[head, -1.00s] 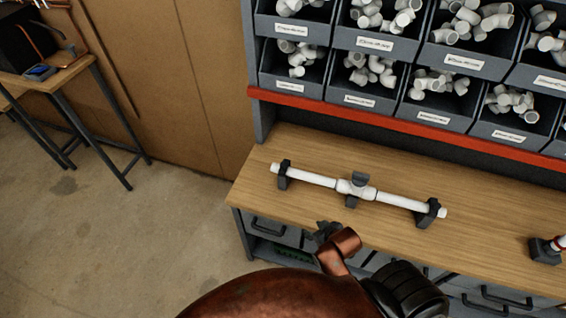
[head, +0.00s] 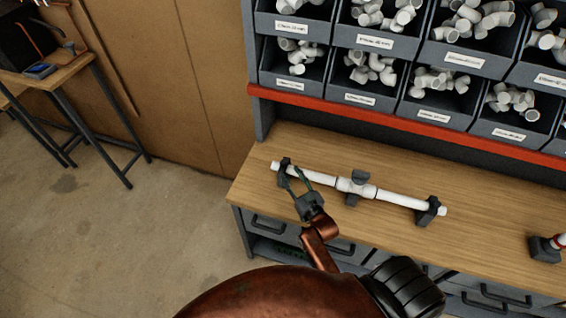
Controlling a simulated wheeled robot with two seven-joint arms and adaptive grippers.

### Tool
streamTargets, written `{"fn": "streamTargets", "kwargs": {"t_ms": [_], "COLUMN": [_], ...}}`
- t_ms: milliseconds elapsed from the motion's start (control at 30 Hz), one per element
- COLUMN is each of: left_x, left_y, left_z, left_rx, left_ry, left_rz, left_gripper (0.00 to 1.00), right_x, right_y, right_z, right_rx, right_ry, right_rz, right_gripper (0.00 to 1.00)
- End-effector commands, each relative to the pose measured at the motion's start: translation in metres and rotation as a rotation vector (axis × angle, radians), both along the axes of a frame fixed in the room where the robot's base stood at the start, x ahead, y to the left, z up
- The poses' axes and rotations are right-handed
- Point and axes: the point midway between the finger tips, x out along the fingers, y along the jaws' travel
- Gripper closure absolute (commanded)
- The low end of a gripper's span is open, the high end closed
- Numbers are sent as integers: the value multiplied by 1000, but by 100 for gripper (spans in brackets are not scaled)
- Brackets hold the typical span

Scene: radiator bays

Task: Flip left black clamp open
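A white pipe (head: 317,177) with a middle fitting (head: 358,187) lies across black clamps on the wooden bench. The left black clamp (head: 284,165) is at the pipe's left end; whether it is open or closed is hard to tell. The right black clamp (head: 430,211) is around the right end. A grey clamp (head: 359,176) sits at the middle fitting. My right gripper (head: 291,171) is open, its two fingers spread at the front of the left clamp. One finger overlaps the clamp and hides part of it; I cannot tell if they touch. My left gripper is not in view.
The bench top (head: 260,190) is mostly clear around the pipe. Bins of white fittings (head: 372,70) stand behind a red rail (head: 400,122). Another black holder (head: 545,247) with a pipe piece is at the right. Drawers are below the front edge.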

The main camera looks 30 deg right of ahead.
Motion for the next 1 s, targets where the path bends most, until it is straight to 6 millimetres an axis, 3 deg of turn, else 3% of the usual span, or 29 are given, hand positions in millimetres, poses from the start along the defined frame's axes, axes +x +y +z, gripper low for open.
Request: {"fn": "streamTargets", "kwargs": {"t_ms": [433, 833, 1000], "left_x": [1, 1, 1], "left_y": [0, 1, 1], "left_z": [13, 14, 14], "left_rx": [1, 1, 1], "left_ry": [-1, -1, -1], "left_rz": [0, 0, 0], "left_gripper": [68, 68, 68], "right_x": [64, 72, 72], "right_y": [-5, -6, -6], "right_z": [3, 1, 1], "right_rx": [0, 1, 0], "right_ry": [-3, -1, -1], "right_rz": [0, 0, 0], "right_gripper": [63, 63, 74]}}
